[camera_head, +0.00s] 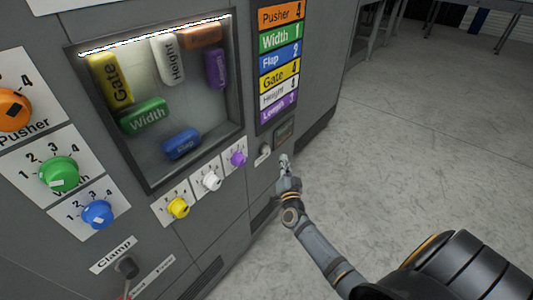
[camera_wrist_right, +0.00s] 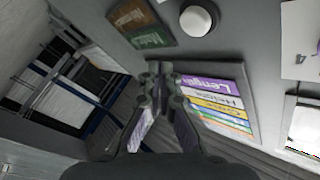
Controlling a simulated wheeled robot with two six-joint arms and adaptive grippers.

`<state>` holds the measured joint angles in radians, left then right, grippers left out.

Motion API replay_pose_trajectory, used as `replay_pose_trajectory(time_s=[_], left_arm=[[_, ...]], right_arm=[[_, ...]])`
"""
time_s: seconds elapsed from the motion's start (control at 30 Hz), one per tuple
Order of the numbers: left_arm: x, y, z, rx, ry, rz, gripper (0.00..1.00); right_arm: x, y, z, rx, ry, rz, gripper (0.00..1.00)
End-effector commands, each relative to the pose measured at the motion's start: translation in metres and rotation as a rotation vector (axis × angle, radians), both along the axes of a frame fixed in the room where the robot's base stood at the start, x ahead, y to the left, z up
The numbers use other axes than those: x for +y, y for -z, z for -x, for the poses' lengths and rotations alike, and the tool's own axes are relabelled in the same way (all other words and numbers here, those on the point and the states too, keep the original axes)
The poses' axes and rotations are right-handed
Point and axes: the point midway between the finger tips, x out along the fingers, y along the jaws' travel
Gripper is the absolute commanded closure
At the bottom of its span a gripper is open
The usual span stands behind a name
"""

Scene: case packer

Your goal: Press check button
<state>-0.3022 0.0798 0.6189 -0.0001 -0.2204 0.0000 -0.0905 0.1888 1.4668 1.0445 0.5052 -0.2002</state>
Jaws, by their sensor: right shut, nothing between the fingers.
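The round white button (camera_head: 265,150) sits on the grey machine front, below the coloured label list and beside a small dark screen (camera_head: 285,132). In the right wrist view the button (camera_wrist_right: 197,19) shows whole at the top, with a pale cap in a dark ring. My right gripper (camera_head: 284,162) is shut and empty, just right of and below the button in the head view. Its closed fingers also show in the right wrist view (camera_wrist_right: 160,75), apart from the button in the picture. Whether the fingertips touch the panel cannot be told. My left gripper is out of view.
The coloured label list (camera_head: 280,55) is on the panel above the button. Yellow (camera_head: 178,208), white (camera_head: 211,181) and purple (camera_head: 238,159) knobs lie left of it, under a window (camera_head: 205,85) with coloured blocks. Open floor (camera_head: 430,150) lies right of the machine.

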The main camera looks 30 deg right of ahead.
Motion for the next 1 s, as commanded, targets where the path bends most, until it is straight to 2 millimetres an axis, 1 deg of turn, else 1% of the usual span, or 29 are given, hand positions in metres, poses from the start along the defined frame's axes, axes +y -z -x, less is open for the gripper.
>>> replay_pose_trajectory(time_s=[0.03,0.13,0.3,0.4,1.0], left_arm=[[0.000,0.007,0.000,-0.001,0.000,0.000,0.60],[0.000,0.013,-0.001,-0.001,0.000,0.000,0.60],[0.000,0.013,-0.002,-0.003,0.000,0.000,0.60],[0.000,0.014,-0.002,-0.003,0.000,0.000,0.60],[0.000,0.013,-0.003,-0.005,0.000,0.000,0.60]], right_arm=[[0.003,0.004,-0.007,-0.002,0.000,-0.003,1.00],[0.008,0.003,-0.020,-0.002,0.000,-0.003,1.00],[0.015,0.001,-0.036,0.000,0.001,-0.001,1.00],[0.017,0.001,-0.041,0.001,0.001,0.000,1.00],[0.018,0.000,-0.043,0.001,-0.001,0.000,1.00]])
